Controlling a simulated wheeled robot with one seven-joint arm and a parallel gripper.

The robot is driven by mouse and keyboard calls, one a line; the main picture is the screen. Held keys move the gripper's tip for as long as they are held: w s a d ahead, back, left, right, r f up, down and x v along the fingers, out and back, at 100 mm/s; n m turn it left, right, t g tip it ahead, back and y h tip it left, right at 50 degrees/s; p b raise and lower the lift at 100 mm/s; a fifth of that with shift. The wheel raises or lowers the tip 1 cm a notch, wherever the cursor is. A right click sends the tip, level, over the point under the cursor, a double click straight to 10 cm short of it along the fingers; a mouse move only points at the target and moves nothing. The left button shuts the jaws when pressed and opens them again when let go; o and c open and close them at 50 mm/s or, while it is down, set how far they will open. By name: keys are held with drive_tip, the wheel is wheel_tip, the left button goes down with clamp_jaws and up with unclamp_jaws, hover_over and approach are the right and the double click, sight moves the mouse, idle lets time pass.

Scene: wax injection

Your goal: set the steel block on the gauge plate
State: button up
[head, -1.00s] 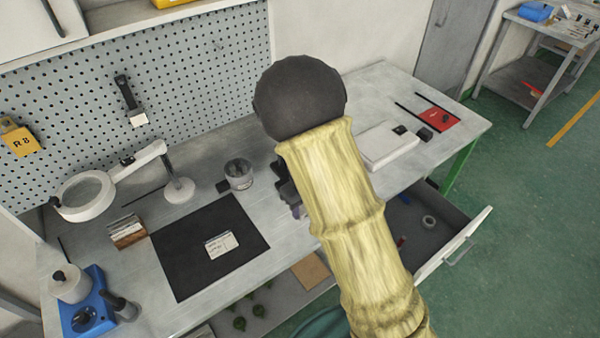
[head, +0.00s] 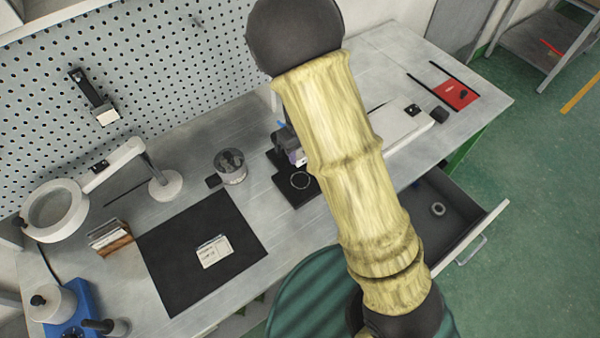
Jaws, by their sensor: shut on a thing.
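My gripper (head: 288,141) is mostly hidden behind my arm. Only dark parts of it show, at the arm's left edge, above the bench. A small pale patch at its lower end looks like part of the steel block, shut in the jaws, but its shape is hidden. Below it on the bench lies a flat black plate (head: 284,192) with a thin bright ring on it, partly covered by my arm; it may be the gauge plate, but I cannot tell for sure. The gripper appears apart from this plate.
A glass jar (head: 231,168), black mat (head: 180,275) with a label card (head: 214,252), and magnifier lamp (head: 55,209) stand left. A pale slab (head: 400,128) and red plate (head: 456,93) lie right. An open drawer (head: 472,222) juts from the front, near a green round top (head: 300,300).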

drive_tip(key=shift+s, duration=0.1)
drive_tip(key=shift+f, duration=3.1)
drive_tip(key=shift+f, duration=1.85)
drive_tip(key=shift+f, duration=0.15)
drive_tip(key=o, duration=1.2)
drive_tip(key=shift+c, duration=0.2)
